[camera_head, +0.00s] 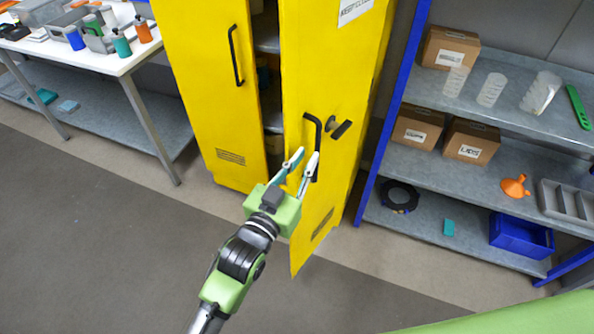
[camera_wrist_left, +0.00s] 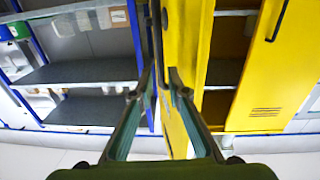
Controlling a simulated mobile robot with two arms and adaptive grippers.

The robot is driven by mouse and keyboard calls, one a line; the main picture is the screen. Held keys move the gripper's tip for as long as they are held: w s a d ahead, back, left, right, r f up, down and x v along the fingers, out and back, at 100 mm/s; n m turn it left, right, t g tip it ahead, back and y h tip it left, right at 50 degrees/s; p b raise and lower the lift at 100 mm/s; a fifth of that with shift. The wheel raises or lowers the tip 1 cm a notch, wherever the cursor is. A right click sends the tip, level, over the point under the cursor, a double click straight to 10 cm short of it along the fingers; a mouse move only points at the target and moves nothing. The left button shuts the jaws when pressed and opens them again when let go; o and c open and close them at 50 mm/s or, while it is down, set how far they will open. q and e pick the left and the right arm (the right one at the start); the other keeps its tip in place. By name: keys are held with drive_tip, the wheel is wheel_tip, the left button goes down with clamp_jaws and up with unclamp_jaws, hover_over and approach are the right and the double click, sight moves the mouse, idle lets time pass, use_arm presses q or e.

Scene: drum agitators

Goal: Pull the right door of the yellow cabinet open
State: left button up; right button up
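The yellow cabinet's right door (camera_head: 335,80) stands ajar, swung out toward me, with a dark gap between it and the left door (camera_head: 205,75). The right door has a black bar handle (camera_head: 315,140) with a small latch (camera_head: 341,130) beside it. My left gripper (camera_head: 307,155) is at the lower part of this handle, its fingers partly open with a gap between the tips. In the left wrist view the handle (camera_wrist_left: 156,45) runs up between or just beyond the fingertips (camera_wrist_left: 162,74); contact is unclear. My right gripper is not in view.
A blue-framed shelf (camera_head: 394,110) with boxes stands close to the right of the cabinet. A white workbench (camera_head: 85,58) with bottles is at the left. The floor (camera_head: 150,240) in front of the cabinet is clear. Shelves show inside the door gap.

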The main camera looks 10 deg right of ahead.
use_arm(q)
drive_tip(key=shift+v, duration=2.05)
